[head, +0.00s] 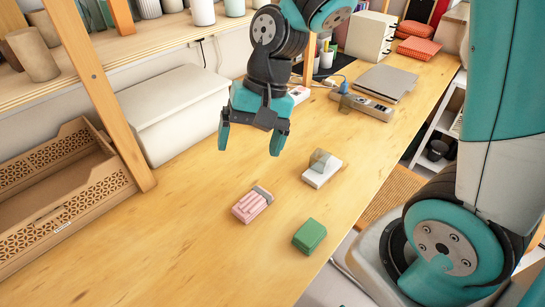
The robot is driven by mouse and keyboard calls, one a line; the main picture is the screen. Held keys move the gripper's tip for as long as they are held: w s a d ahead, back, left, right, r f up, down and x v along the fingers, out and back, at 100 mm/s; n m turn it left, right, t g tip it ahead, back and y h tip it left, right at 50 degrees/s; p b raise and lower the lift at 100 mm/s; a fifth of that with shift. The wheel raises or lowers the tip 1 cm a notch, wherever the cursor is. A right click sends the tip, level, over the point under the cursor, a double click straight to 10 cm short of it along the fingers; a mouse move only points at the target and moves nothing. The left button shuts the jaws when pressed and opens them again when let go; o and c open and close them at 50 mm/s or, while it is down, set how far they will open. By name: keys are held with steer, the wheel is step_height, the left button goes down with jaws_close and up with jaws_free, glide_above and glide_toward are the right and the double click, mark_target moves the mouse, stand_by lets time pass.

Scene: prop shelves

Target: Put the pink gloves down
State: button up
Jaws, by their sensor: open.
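The pink gloves (252,205), a small folded pink bundle with a greyish end, lie on the wooden table (190,235). My gripper (251,146) is above the table and, in the picture, above the gloves. Its two teal fingers are spread apart with nothing between them. The gripper and the gloves are apart, with a clear gap between them.
A green block (309,236) and a white object with a grey rounded top (322,168) are right of the gloves. A wooden crate (65,185) and a white box (175,112) stand at left. A power strip (362,104) and laptop-like grey slab (386,82) lie farther back.

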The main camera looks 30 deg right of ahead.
steer(key=s+a+r+n, duration=0.2)
steer(key=s+r+n, duration=0.5)
steer(key=s+n, duration=0.3)
steer(key=shift+s+a+n+t, duration=0.3)
steer(key=shift+s+n+t, duration=0.1)
steer(key=shift+s, duration=0.85)
steer(key=shift+o, duration=0.3)
steer(key=shift+r, duration=0.1)
